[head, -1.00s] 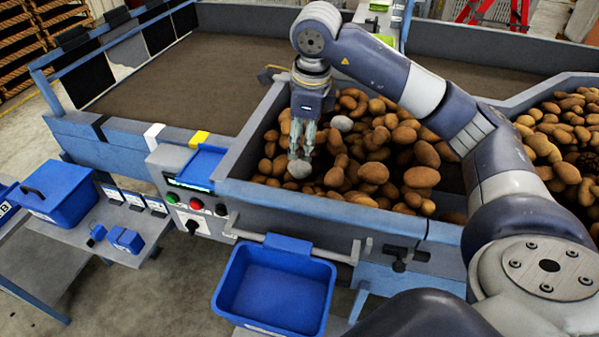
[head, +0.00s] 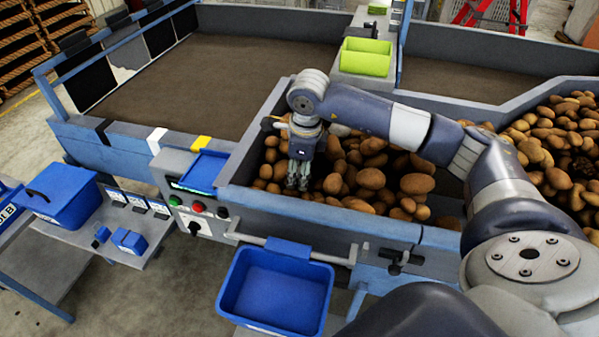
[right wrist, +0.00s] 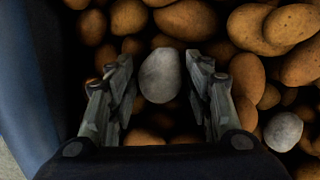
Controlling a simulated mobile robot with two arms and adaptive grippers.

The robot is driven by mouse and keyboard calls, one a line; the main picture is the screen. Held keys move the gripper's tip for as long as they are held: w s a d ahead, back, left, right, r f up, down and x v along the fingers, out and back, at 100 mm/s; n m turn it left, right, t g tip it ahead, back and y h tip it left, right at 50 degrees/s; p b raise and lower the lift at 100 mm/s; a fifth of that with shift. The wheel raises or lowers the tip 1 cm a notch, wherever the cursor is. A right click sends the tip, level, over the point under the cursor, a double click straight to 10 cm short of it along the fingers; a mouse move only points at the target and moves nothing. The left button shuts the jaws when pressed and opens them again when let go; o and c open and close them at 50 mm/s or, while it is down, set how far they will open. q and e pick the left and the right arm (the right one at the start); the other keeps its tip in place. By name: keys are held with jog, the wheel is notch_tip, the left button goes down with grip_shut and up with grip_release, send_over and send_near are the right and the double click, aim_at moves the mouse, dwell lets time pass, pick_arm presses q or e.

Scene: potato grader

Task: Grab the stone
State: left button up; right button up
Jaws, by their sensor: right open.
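A smooth grey stone (right wrist: 160,75) lies among brown potatoes in the right wrist view, between the fingertips of my right gripper (right wrist: 160,80). The gripper is open, with a finger on each side of the stone and dark gaps showing beside it. In the head view my right gripper (head: 297,184) points down into the near left part of the potato bin (head: 320,217); it hides the stone there. A second grey stone (right wrist: 283,131) lies to the right in the right wrist view. My left gripper is not in view.
The bin's blue wall (right wrist: 30,90) runs close along the left in the right wrist view. A blue tub (head: 277,290) hangs at the front of the grader. A green bin (head: 366,57) stands behind. A lidded blue box (head: 62,192) sits on the left table.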

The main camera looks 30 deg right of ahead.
jog(key=c, duration=0.9)
jog(key=shift+r, duration=0.15)
